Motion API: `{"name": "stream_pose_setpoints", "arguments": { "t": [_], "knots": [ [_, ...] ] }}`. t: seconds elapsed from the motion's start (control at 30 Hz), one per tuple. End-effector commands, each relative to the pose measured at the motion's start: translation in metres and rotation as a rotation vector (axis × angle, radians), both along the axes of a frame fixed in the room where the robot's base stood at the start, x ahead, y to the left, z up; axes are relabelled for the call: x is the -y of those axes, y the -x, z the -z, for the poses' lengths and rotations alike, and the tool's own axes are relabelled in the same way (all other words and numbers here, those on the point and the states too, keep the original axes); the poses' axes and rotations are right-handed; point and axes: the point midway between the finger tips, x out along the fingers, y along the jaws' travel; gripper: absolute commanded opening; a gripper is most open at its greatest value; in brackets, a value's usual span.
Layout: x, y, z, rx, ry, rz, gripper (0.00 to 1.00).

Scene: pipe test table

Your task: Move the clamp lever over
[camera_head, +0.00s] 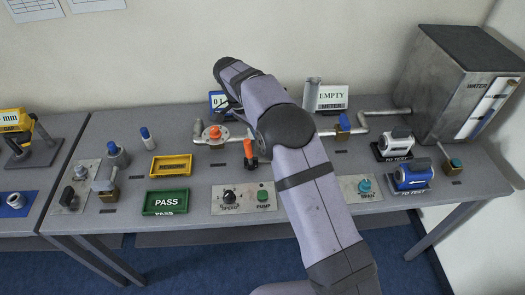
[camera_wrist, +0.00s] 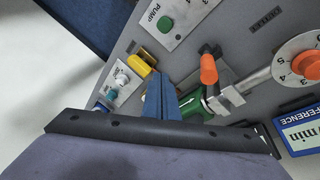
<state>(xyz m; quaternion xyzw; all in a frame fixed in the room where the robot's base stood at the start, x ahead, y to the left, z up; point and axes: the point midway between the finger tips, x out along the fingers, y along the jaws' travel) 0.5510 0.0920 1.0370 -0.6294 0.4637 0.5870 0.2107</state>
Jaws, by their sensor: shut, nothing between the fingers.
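The clamp lever, with an orange grip (camera_head: 248,149) and a dark base, stands on the table just left of my arm in the head view. In the wrist view its orange grip (camera_wrist: 208,69) is right of my gripper (camera_wrist: 161,78), apart from the fingertips. My gripper's two blue fingers are pressed together with nothing between them. A green part (camera_wrist: 193,106) with a white arrow lies beside the fingers, close to the metal pipe end (camera_wrist: 229,100). In the head view my gripper is hidden behind my arm, and so is the green part.
An orange valve wheel (camera_head: 214,132) sits on the pipe left of the lever. The pump panel (camera_head: 240,197) lies in front. A yellow tray (camera_head: 171,165) and a green PASS tray (camera_head: 166,202) are at left. A yellow piece (camera_wrist: 142,61) is left of my fingers.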

Motion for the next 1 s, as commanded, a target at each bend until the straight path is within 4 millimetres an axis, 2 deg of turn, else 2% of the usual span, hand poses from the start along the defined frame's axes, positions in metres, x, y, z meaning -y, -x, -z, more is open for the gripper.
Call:
{"name": "stream_pose_setpoints", "arguments": {
  "t": [0.03, 0.1, 0.23, 0.37, 0.53, 0.7, 0.9, 1.0],
  "knots": [
    [0.011, 0.01, 0.028, -0.039, -0.047, 0.126, 0.0],
    [0.019, 0.025, 0.049, -0.093, -0.119, 0.309, 0.0],
    [0.027, 0.047, 0.081, -0.216, -0.267, 0.693, 0.0],
    [0.03, 0.055, 0.098, -0.374, -0.426, 1.096, 0.0],
    [0.047, 0.041, 0.095, -0.622, -0.647, 1.571, 0.0],
    [0.084, 0.016, 0.076, -0.87, -0.856, 1.9, 0.0],
    [0.125, -0.001, 0.057, -1.067, -1.024, 2.074, 0.0],
    [0.135, -0.004, 0.051, -1.112, -1.061, 2.103, 0.0]
  ]
}}
